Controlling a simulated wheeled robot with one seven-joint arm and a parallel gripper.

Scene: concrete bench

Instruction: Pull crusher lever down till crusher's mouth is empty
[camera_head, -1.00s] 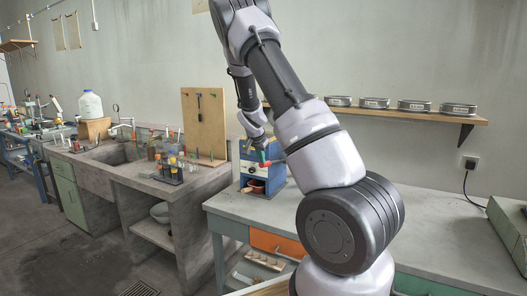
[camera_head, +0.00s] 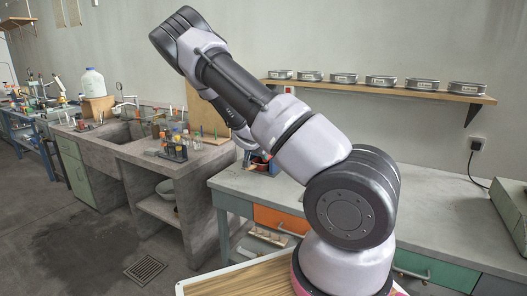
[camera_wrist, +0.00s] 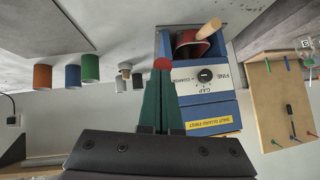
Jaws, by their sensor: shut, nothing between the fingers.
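The crusher is a blue box (camera_wrist: 208,85) with a white dial panel and a yellow label. It appears upside down in the wrist view. A red scoop or cup with a wooden handle (camera_wrist: 209,29) sits in its opening. My gripper (camera_wrist: 162,72) has green fingers, shut and empty, in front of the crusher's left side. A red round knob (camera_wrist: 163,63), seemingly the lever's end, shows at the fingertips; I cannot tell whether they touch. The lever's shaft and the crusher's mouth cannot be made out. In the head view my arm hides my gripper and most of the crusher (camera_head: 262,166).
A wall shelf (camera_head: 385,90) with several round tins runs above the grey bench (camera_head: 440,215). A wooden tool board (camera_head: 207,120) stands left of the crusher. A sink counter with bottles (camera_head: 178,148) lies further left.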

